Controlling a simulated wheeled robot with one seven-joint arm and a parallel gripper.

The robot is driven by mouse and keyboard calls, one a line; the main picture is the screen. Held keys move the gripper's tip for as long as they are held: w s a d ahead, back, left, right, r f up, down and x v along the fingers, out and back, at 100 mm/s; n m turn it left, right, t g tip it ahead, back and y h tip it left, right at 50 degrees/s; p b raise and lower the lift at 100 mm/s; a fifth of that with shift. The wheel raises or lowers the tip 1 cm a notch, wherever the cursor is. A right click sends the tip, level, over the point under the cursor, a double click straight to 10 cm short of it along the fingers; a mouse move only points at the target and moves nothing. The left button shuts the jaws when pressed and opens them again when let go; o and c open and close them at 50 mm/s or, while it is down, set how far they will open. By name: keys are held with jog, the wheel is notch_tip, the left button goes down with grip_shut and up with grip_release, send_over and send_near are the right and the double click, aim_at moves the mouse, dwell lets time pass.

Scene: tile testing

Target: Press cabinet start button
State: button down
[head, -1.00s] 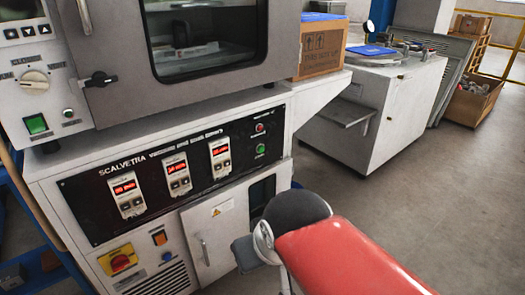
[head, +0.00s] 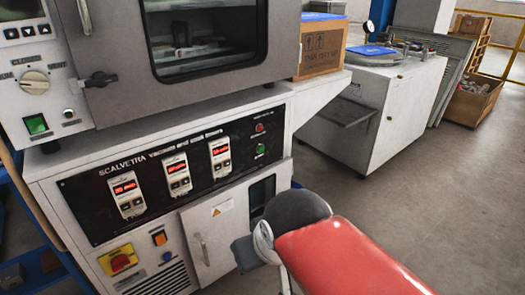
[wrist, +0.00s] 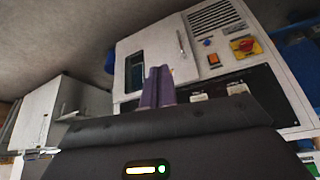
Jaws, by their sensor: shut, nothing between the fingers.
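The white cabinet (head: 112,215) stands at the left in the head view, with a black control panel (head: 90,212) across its upper front. A round green button (head: 261,149) sits at the panel's right end, below a red one (head: 259,127). Their labels are too small to read. In the wrist view the cabinet appears upside down, with its panel (wrist: 262,105) partly covered by my gripper's dark body. My gripper (wrist: 158,73) shows two purple fingers, shut together and empty, pointing towards the cabinet front. The green button cannot be made out in the wrist view.
Three red-lit displays line the panel. Below are a red-yellow rotary switch (head: 119,261), an orange switch (head: 159,238) and a handled door (head: 213,232). An oven (head: 120,92) and cardboard box (head: 322,48) stand on top.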

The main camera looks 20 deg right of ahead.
aim_at(261, 149)
dwell(0.7)
jog(key=w+d+f+m+b, duration=0.1)
jog(key=w+d+b, duration=0.15)
jog(key=w, duration=0.35)
jog(key=w+d+m+t+y+b, duration=0.1)
jog(key=w+d+b, duration=0.15)
jog(key=w, duration=0.25)
jog(key=w+d+f+m+b, duration=0.1)
jog(key=w+d, duration=0.2)
jog(key=w, duration=0.3)
jog(key=w+d+f+m+t+b, duration=0.2)
jog(key=w+d+b, duration=0.1)
jog(key=w+d, duration=0.6)
jog(key=d, duration=0.4)
jog(key=shift+w+d+f+m+b, duration=0.3)
jog(key=shift+w+d+f+m, duration=0.05)
jog(key=shift+f+m, duration=0.05)
jog(key=shift+w, duration=0.1)
jog(key=w+a+p, duration=0.2)
jog(key=w+p, duration=0.3)
jog(key=w, duration=0.3)
jog(key=shift+w, duration=0.2)
